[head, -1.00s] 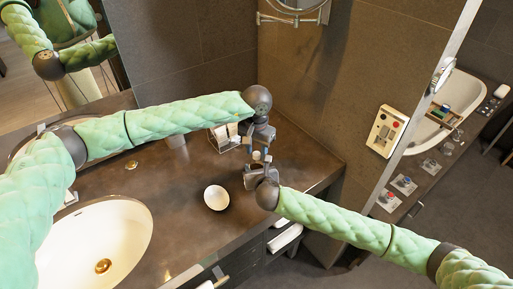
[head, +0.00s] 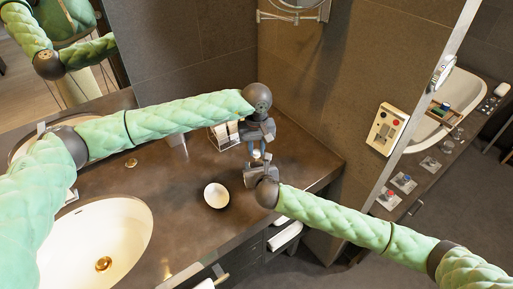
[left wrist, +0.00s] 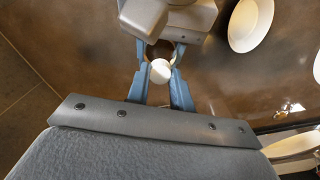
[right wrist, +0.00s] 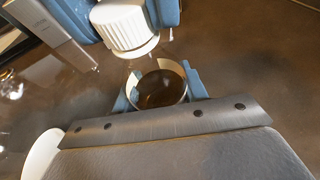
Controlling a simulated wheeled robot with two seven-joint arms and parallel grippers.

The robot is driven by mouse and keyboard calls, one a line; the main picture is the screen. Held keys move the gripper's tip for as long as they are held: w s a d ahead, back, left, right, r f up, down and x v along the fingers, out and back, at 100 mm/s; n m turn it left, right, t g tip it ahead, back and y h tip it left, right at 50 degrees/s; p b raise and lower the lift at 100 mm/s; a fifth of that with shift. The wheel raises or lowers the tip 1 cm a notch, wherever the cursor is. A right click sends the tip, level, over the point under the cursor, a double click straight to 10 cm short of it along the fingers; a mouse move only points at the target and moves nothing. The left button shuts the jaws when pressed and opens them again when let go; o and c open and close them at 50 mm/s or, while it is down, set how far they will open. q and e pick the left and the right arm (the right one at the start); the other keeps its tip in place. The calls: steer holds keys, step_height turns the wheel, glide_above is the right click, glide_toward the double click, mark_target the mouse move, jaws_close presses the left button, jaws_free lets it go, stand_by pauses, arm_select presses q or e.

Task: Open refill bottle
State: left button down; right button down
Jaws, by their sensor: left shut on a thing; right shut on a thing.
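The refill bottle (right wrist: 160,88) is between my right gripper's blue fingers (right wrist: 158,92); its round mouth is open and dark inside. Its white ribbed cap (right wrist: 125,27) is off the mouth, apart from it and slightly tilted in the right wrist view. My left gripper (left wrist: 161,75) is shut on the cap, whose white top (left wrist: 160,71) shows in the left wrist view. In the head view the left gripper (head: 258,150) is just above the right gripper (head: 254,168), both over the counter's right part. The bottle's lower part is hidden.
A white bowl (head: 216,196) stands on the brown counter (head: 190,232), left of the grippers. A small holder with white items (head: 224,133) is behind. The white sink (head: 85,240) is at left. The counter edge is close on the right.

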arm_select(q)
steer(key=n, duration=2)
steer(key=shift+n, duration=0.4)
steer(key=n, duration=0.5)
steer(key=shift+r+n, duration=0.1)
steer(key=shift+n, duration=0.2)
steer(key=n, duration=0.5)
steer(key=shift+n, duration=0.3)
steer(key=n, duration=1.4)
steer(key=shift+w+r, duration=0.1)
